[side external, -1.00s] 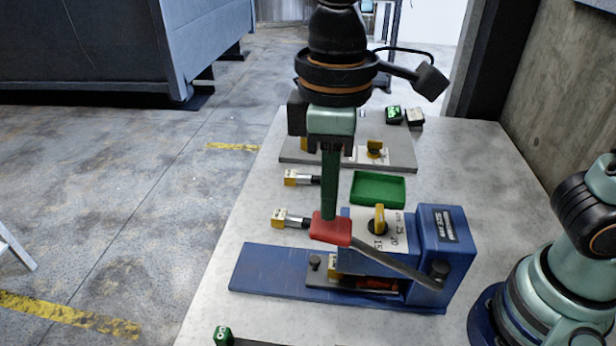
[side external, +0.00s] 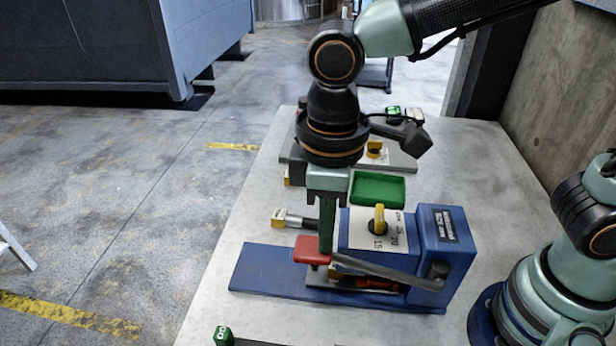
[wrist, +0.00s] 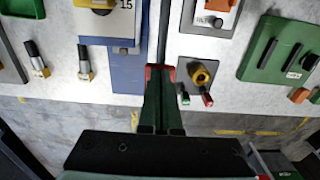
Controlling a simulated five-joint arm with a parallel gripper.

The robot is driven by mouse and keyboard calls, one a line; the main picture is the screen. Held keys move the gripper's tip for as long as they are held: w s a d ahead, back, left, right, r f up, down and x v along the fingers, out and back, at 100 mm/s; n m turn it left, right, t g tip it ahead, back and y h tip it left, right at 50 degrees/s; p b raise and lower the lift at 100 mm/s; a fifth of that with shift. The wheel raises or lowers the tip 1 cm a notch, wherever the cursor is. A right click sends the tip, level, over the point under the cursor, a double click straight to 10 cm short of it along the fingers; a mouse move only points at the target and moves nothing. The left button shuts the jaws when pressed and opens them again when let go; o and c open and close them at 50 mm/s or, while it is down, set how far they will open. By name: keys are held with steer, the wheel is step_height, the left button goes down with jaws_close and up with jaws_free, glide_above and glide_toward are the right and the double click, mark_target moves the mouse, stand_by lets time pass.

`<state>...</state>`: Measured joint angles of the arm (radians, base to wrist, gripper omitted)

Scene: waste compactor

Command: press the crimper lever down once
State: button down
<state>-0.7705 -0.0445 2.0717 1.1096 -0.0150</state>
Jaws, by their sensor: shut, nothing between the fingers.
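The crimper (side external: 250,272) is a blue press with a grey lever arm (side external: 385,271) ending in a red pad (side external: 308,252). The lever is low, its pad just above the blue base. My gripper (side external: 326,248) is shut and empty, its green fingers pointing down at the right end of the pad, seemingly touching it. In the wrist view my gripper (wrist: 160,78) covers most of the red pad (wrist: 171,72), which shows as red edges around the fingertips. The exact contact is hidden.
A yellow dial knob (side external: 379,218) stands on the crimper's white plate, right of my fingers. A green tray (side external: 377,187) lies behind it. A connector with a yellow block (side external: 279,217) lies to the left. The table's left front is mostly clear.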

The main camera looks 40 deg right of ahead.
mark_target(328, 258)
steer(key=shift+s+d+f, duration=0.15)
steer(key=shift+f, duration=2.5)
steer(key=shift+r, duration=5.7)
steer(key=shift+r, duration=1.95)
